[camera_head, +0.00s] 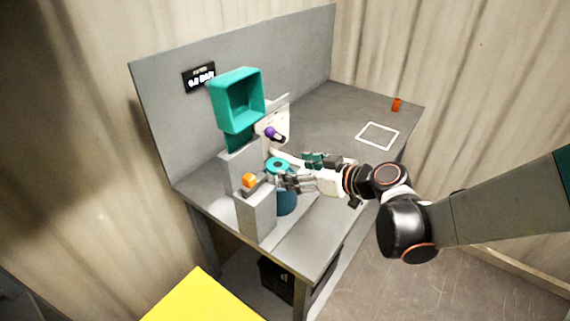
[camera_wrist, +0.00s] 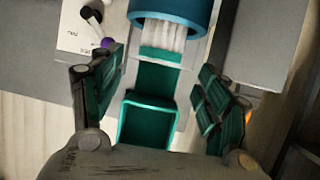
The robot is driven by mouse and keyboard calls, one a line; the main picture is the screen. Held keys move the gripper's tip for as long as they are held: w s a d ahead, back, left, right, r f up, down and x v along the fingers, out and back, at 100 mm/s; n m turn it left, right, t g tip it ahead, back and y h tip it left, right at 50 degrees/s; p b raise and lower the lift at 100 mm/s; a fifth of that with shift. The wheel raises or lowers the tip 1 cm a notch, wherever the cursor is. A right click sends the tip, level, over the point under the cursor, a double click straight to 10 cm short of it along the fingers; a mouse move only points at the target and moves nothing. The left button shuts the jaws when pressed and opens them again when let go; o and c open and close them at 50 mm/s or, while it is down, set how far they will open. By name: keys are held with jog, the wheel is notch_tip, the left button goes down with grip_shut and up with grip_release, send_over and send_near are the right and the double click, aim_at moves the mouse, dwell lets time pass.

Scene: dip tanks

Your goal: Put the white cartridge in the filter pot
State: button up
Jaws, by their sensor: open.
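The white cartridge (camera_wrist: 163,35) has a pleated body and a teal end cap, which shows in the head view (camera_head: 278,165). It stands in the blue filter pot (camera_head: 288,203), with its cap and part of the pleats above the rim. The pot is also at the top of the wrist view (camera_wrist: 175,10). My gripper (camera_head: 289,181) is open beside the cartridge, above the pot. In the wrist view, its teal-padded fingers (camera_wrist: 165,72) are spread with nothing gripped between them. The cartridge's lower part is hidden inside the pot.
A teal open box (camera_head: 240,102) stands at the backboard. Grey blocks (camera_head: 256,212) flank the pot, one with an orange piece (camera_head: 249,180). A white panel with a purple-tipped handle (camera_head: 274,134) is behind.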

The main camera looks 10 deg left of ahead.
jog(key=v, duration=0.3)
jog(key=shift+s+d+r+p, duration=0.15)
jog(key=shift+s+d+p, duration=0.05)
jog(key=shift+d+p, duration=0.15)
jog(key=shift+d, duration=0.1)
jog(key=s+d+r+m+h, duration=0.2)
jog(key=s+d+m+h, duration=0.4)
jog(key=s+d, duration=0.3)
jog(key=s+d+r+m+h, duration=0.2)
jog(key=s+d+m+h, duration=0.3)
jog(key=d, duration=1.3)
jog(key=s+m, duration=0.1)
jog(key=s, duration=0.3)
jog(key=shift+t+h, duration=0.3)
jog(key=shift+h, duration=0.1)
jog(key=shift+s, duration=0.1)
